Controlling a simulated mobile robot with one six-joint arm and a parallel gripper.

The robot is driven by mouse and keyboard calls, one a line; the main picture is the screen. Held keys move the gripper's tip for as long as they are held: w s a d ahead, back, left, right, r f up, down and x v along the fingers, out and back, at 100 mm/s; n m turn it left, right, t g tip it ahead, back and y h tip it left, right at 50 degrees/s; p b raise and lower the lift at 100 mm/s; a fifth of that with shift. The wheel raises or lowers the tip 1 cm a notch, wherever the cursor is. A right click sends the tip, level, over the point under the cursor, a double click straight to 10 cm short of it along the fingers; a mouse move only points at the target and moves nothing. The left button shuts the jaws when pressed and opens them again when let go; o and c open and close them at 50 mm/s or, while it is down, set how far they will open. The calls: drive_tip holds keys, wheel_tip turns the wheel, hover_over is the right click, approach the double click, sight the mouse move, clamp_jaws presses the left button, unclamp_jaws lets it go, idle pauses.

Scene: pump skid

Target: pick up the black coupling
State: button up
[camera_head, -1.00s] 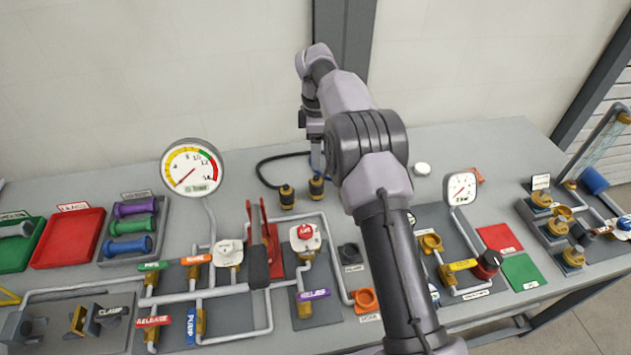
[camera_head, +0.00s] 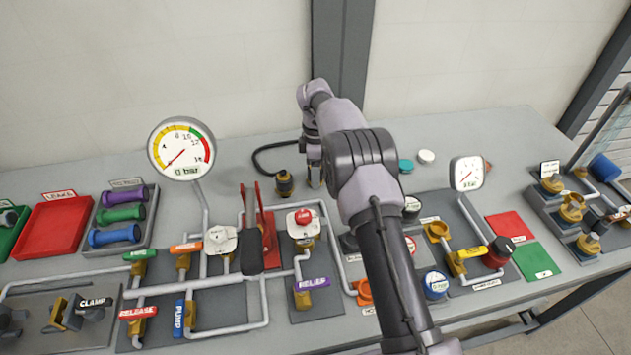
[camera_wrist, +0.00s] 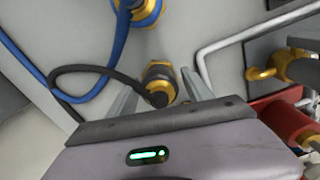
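The black coupling (camera_wrist: 158,76) is a dark fitting with a brass body and a black hose, seen in the wrist view beyond and between my fingers. My gripper (camera_wrist: 160,84) is open, one finger showing on each side of it; I see no contact. In the head view my gripper (camera_head: 315,182) points down near the back of the bench, right of a standing dark-and-brass coupling (camera_head: 284,184). I cannot tell for certain whether that is the same one. A blue coupling (camera_wrist: 147,10) with a blue hose stands close by in the wrist view.
The black hose (camera_head: 258,161) loops behind the couplings. A grey pipe (camera_wrist: 225,42) and a red part (camera_wrist: 285,122) lie to the right in the wrist view. A large gauge (camera_head: 182,149) stands left. A teal cap (camera_head: 405,166) and white cap (camera_head: 426,157) sit right of my arm.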

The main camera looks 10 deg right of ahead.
clamp_jaws()
drive_tip(key=shift+r, duration=0.25)
drive_tip(key=r+p, duration=0.2)
drive_tip(key=r, duration=0.1)
drive_tip(key=shift+s+r, duration=0.2)
drive_tip(key=shift+r, duration=0.05)
drive_tip(key=s+a+r+p, duration=0.1)
drive_tip(key=s, duration=1.4)
drive_tip(key=shift+s+a, duration=0.15)
drive_tip(key=shift+s, duration=0.1)
